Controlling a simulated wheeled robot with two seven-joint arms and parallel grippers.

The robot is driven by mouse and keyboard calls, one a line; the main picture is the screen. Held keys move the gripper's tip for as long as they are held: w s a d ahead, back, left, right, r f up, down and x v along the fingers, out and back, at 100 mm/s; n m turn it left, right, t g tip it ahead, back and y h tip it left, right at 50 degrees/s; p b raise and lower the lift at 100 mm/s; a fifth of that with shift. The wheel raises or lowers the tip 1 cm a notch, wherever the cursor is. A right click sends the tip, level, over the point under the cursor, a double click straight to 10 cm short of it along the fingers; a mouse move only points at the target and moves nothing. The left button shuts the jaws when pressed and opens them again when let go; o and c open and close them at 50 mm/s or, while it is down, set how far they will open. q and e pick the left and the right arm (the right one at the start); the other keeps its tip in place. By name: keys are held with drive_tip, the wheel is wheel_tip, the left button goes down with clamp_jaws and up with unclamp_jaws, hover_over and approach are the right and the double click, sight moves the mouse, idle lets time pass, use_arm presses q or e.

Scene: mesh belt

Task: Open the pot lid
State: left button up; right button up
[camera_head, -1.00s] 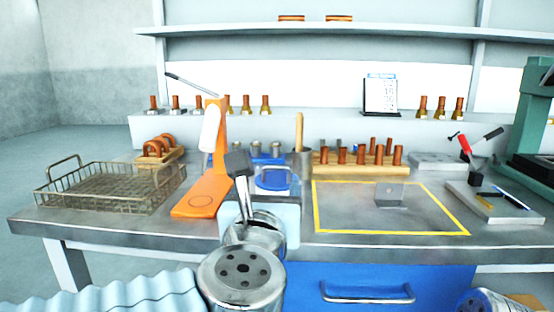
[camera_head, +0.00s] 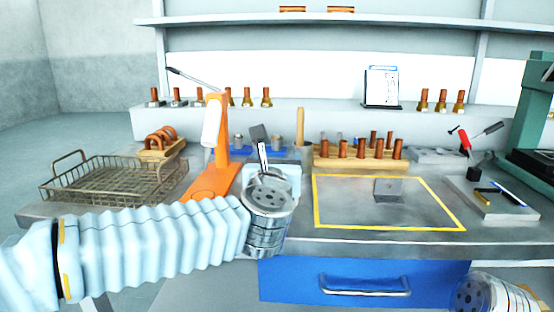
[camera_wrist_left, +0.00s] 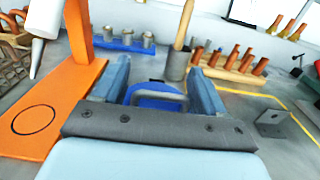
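The blue pot lid (camera_wrist_left: 152,90) with a grey bar handle (camera_wrist_left: 158,98) shows in the left wrist view, between my left gripper's two fingers. My left gripper (camera_wrist_left: 158,84) is open, with one finger on each side of the lid and handle. I cannot tell whether either finger touches them. In the head view, my left gripper (camera_head: 262,148) is over the middle of the bench and hides the lid. The pot's body cannot be made out. My right gripper is out of view; only part of my right arm shows at the lower right.
An orange stand (camera_head: 214,182) with a white bottle (camera_head: 211,122) is close on the left. A wire basket (camera_head: 115,178) lies further left. A blue holder with metal cylinders (camera_wrist_left: 125,45) and a grey cup (camera_wrist_left: 177,64) are behind. The yellow-outlined area (camera_head: 345,205) is mostly clear.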

use_arm(q)
drive_tip(key=c, duration=1.2)
drive_tip(key=shift+o, duration=0.2)
drive_tip(key=shift+w, duration=0.1)
drive_tip(key=g, duration=0.1)
drive_tip(key=w+r+g, duration=0.1)
drive_tip(key=g, duration=0.2)
drive_tip(key=shift+w+r, duration=0.2)
drive_tip(key=shift+r, duration=0.1)
drive_tip(key=shift+w+r+g, duration=0.2)
drive_tip(key=shift+w+g, duration=0.15)
drive_tip(key=shift+g, duration=0.35)
drive_tip(key=shift+w+r+g, duration=0.15)
drive_tip(key=shift+w+g, duration=0.15)
drive_tip(key=shift+g, duration=0.4)
